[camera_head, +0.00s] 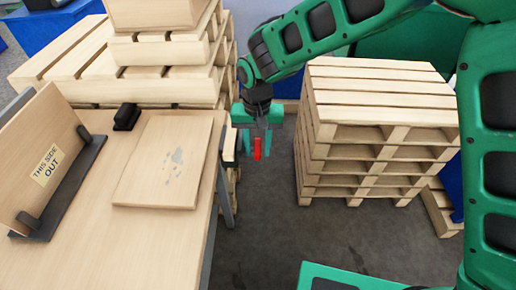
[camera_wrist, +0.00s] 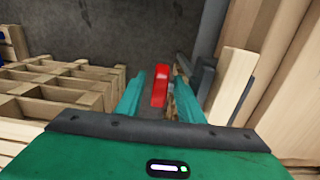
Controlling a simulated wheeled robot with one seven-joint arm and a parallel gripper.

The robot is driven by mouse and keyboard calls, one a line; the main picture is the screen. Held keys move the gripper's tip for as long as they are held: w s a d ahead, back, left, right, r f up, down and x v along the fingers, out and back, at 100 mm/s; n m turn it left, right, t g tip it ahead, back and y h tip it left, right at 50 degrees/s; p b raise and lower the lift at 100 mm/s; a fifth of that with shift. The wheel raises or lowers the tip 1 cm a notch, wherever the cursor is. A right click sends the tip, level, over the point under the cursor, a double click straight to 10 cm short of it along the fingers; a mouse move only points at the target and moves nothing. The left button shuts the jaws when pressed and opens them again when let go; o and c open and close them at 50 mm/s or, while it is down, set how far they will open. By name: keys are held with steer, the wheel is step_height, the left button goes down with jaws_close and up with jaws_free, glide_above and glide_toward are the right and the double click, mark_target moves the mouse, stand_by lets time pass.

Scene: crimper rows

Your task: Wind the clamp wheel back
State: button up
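My gripper (camera_head: 256,145) is just right of the workbench edge in the head view, pointing down. Its two green fingers stand apart. A small upright red piece (camera_head: 257,149) shows between them; it also shows in the wrist view (camera_wrist: 160,87), between the fingertips (camera_wrist: 160,94), with gaps on both sides. I cannot tell what the red piece belongs to. No clamp wheel can be clearly made out in either view.
The workbench (camera_head: 120,245) holds a flat board (camera_head: 165,165), a small black block (camera_head: 127,117) and a slotted dark stand with a "THIS SIDE OUT" board (camera_head: 40,165). Pallet stacks stand behind (camera_head: 165,88) and right (camera_head: 380,105). Bare floor (camera_head: 330,235) lies between.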

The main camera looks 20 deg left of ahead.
steer(key=shift+f, duration=0.65)
jaws_close()
steer(key=t, duration=0.3)
steer(key=shift+s+f+y, duration=0.1)
steer(key=shift+s+y, duration=0.1)
steer(key=shift+y, duration=0.1)
steer(key=t, duration=0.3)
steer(key=shift+f+y, duration=0.2)
steer(key=shift+y, duration=0.2)
steer(key=t, duration=0.2)
steer(key=t+y, duration=0.1)
steer(key=shift+f+t, duration=0.2)
steer(key=shift+t, duration=0.2)
steer(key=shift+w+f+t+y, duration=0.1)
steer(key=shift+t+y, duration=0.3)
steer(key=shift+t, duration=1.3)
